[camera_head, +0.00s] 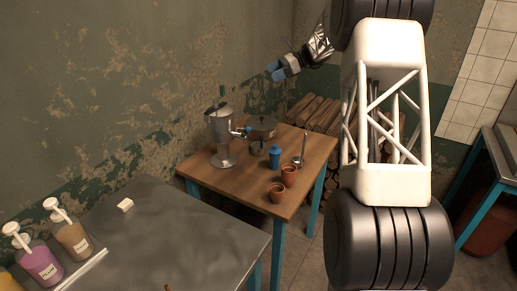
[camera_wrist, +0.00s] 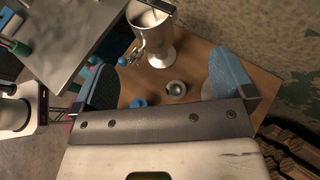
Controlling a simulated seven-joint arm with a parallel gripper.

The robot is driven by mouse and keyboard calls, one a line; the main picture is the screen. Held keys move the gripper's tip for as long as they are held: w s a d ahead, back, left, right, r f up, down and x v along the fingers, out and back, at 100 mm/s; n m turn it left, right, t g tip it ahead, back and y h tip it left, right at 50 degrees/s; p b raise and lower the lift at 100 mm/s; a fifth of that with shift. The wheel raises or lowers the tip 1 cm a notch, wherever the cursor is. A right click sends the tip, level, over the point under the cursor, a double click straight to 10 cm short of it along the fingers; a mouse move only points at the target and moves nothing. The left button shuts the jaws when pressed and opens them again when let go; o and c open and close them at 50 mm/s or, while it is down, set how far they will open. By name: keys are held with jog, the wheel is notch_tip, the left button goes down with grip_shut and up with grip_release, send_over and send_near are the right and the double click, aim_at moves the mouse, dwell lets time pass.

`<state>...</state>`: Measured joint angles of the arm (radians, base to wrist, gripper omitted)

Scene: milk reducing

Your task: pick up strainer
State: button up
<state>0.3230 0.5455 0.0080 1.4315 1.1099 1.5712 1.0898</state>
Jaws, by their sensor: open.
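My gripper (camera_head: 275,71) is raised above the back of the wooden table, near the wall. Its two blue fingers are wide apart, with nothing between them, and also frame the wrist view (camera_wrist: 162,66). I cannot tell for certain which item is the strainer. A wide, dark metal vessel (camera_head: 262,127) stands at the back of the table, and a thin upright metal piece on a round base (camera_head: 299,162) stands at the right. The wrist view shows a small round grey item (camera_wrist: 176,88) below the fingers, apart from them; I cannot match it surely.
A metal machine with a spout (camera_head: 221,135) stands at the table's left. A blue bottle (camera_head: 274,157) and two terracotta pots (camera_head: 288,175) stand near the front right. A grey worktop (camera_head: 185,235) with pump bottles (camera_head: 72,238) is in front. Stacked logs (camera_head: 318,113) lie behind.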

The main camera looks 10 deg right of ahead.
jog(key=w, duration=0.1)
send_near(258, 145)
jog(key=shift+w+a+f, duration=0.25)
jog(key=shift+a+f, duration=0.5)
jog(key=shift+a, duration=0.15)
jog(key=shift+a, duration=0.1)
jog(key=shift+x, duration=1.2)
jog(key=shift+a, duration=0.1)
jog(key=shift+x, duration=2.55)
jog(key=shift+f, duration=0.1)
jog(key=shift+c, duration=0.5)
jog(key=c, duration=0.8)
